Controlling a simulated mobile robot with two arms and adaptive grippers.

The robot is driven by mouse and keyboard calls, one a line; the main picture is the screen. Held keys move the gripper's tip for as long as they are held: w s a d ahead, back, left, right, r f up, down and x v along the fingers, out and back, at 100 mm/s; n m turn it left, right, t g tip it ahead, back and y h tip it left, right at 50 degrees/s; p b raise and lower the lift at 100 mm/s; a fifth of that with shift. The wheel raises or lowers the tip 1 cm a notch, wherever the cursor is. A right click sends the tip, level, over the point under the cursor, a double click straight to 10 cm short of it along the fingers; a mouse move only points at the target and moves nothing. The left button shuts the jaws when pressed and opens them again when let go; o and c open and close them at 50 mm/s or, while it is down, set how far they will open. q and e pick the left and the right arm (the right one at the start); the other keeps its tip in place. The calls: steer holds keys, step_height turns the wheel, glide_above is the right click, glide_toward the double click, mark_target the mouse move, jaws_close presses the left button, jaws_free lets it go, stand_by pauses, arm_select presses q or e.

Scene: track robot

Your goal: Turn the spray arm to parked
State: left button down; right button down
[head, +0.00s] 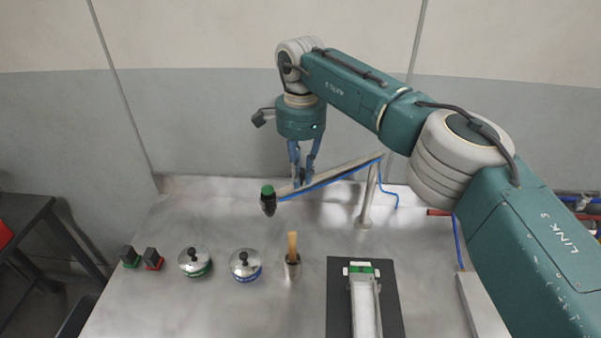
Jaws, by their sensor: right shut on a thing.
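The spray arm (340,170) is a pale bar on an upright post (367,205) that stands on the metal table. It reaches left from the post top, with a blue hose along it. A dark nozzle with a green top (268,200) hangs at its left end. My right gripper (299,183) comes down from above with blue fingers and is shut on the spray arm near the nozzle end. The fingertips are partly hidden by the bar. No marking for the parked position can be made out. My left gripper is not in view.
On the table (220,310) stand two small dark blocks (153,258), two lidded round pots (245,264), a metal cup with a wooden handle (292,265), and a dark mat (392,300) with a white and green device (364,295). The wall is close behind.

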steer(key=c, duration=1.7)
jaws_free()
step_height(320, 180, up, 12)
steer(key=shift+s+r, duration=0.1)
